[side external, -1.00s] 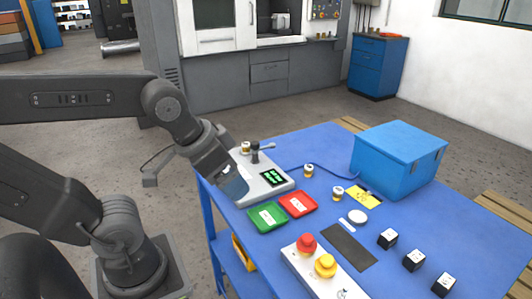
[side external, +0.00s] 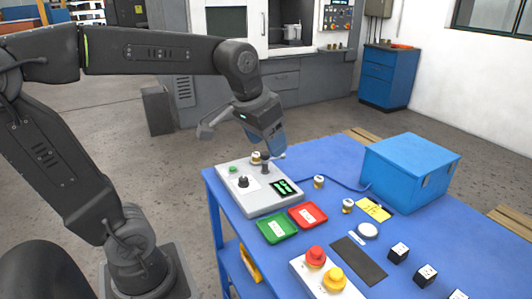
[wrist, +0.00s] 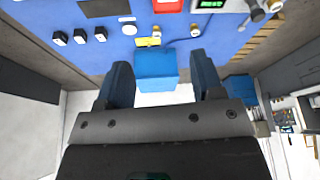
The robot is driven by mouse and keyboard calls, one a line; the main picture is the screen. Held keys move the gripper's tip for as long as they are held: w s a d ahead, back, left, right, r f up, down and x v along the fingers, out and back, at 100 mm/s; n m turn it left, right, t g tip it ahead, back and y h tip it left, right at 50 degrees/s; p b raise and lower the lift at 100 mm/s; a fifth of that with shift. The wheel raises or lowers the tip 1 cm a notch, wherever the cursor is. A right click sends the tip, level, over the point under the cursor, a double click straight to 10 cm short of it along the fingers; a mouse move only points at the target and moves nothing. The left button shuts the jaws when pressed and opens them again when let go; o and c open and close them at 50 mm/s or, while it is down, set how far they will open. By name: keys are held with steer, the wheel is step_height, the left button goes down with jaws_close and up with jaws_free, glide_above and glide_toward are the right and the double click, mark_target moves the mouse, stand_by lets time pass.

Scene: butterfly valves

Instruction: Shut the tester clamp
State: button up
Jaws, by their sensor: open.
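The tester (side external: 258,203) is a pale grey box with a green-lit display (side external: 284,187), a dark knob (side external: 243,182) and a green button. Its clamp (side external: 265,164) is a dark post with a lever at the tester's back; the lever is partly hidden by my gripper, so its exact position is unclear. A small brass-and-white valve (side external: 256,157) is beside the post. My gripper (side external: 278,148) is open, with blue fingers, just above and behind the clamp in the side view. In the wrist view my gripper (wrist: 161,75) shows nothing between its fingers; the clamp lever (wrist: 254,11) is at the top right.
A green tray (side external: 277,229) and a red tray (side external: 308,215) lie in front of the tester. Two more valves (side external: 319,182) (side external: 348,205), a blue box (side external: 410,170), black blocks (side external: 399,252) and a red-and-yellow button panel (side external: 325,277) share the blue table (side external: 335,160).

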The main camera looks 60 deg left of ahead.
steer(key=w+a+n+g, duration=0.1)
steer(key=w+a, duration=0.5)
steer(key=n+g, duration=0.3)
steer(key=n, duration=0.1)
glide_above(265, 153)
step_height(265, 153, down, 8)
steer(key=r, duration=0.1)
steer(key=shift+h, duration=0.4)
step_height(265, 153, down, 14)
steer(key=shift+r, duration=0.1)
jaws_close()
